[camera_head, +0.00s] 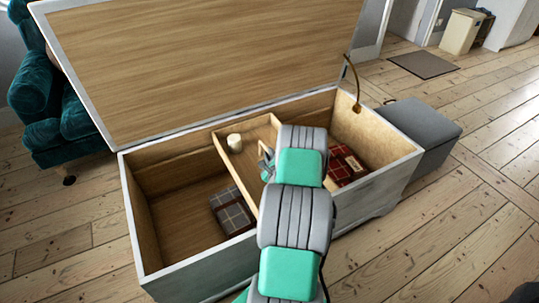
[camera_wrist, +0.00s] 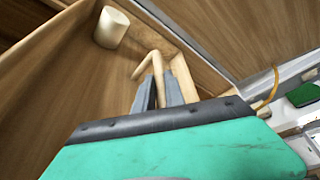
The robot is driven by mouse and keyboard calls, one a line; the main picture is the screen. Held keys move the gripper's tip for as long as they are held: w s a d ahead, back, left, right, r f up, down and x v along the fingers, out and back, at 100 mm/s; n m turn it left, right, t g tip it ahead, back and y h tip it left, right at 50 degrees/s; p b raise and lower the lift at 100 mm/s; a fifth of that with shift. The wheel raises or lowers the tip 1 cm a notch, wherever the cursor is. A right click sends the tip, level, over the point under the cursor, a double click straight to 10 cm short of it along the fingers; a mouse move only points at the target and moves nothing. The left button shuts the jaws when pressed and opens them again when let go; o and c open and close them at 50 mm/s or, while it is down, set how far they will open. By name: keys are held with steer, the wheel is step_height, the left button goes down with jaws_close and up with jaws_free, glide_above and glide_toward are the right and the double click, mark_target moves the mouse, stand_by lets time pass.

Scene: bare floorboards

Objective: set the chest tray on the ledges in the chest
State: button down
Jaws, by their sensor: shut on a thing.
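The chest (camera_head: 138,210) stands open with its lid (camera_head: 210,65) raised. The chest tray (camera_head: 230,168) is a pale wooden tray at the middle of the chest's opening, between its back and front walls. A white cylinder (camera_head: 235,143) stands in the tray, also seen in the wrist view (camera_wrist: 111,27). My gripper (camera_head: 266,163) is at the tray's right part, partly hidden by my arm. In the wrist view my gripper (camera_wrist: 158,88) is shut on the tray's bent wooden handle (camera_wrist: 149,63). Whether the tray touches the ledges (camera_head: 178,158) cannot be told.
A grey plaid cloth (camera_head: 231,212) lies on the chest floor left of the tray, a red plaid one (camera_head: 345,165) to the right. A brass lid stay (camera_head: 354,82) rises at the back right. A grey box (camera_head: 420,128) stands right of the chest, a teal armchair (camera_head: 55,120) behind left.

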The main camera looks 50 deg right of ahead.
steer(key=shift+w+d+f+b, duration=0.1)
steer(key=shift+f+b, duration=0.5)
steer(key=shift+b, duration=0.05)
steer(key=c, duration=1.3)
jaws_free()
steer(key=shift+f, duration=0.1)
steer(key=shift+s+a+f, duration=0.2)
steer(key=shift+a+f, duration=0.05)
steer(key=shift+f, duration=0.1)
steer(key=v, duration=0.2)
steer(key=p+v, duration=0.1)
steer(key=v, duration=0.4)
steer(key=shift+s+a+r, duration=0.1)
steer(key=shift+s+r, duration=0.15)
steer(key=shift+r, duration=0.15)
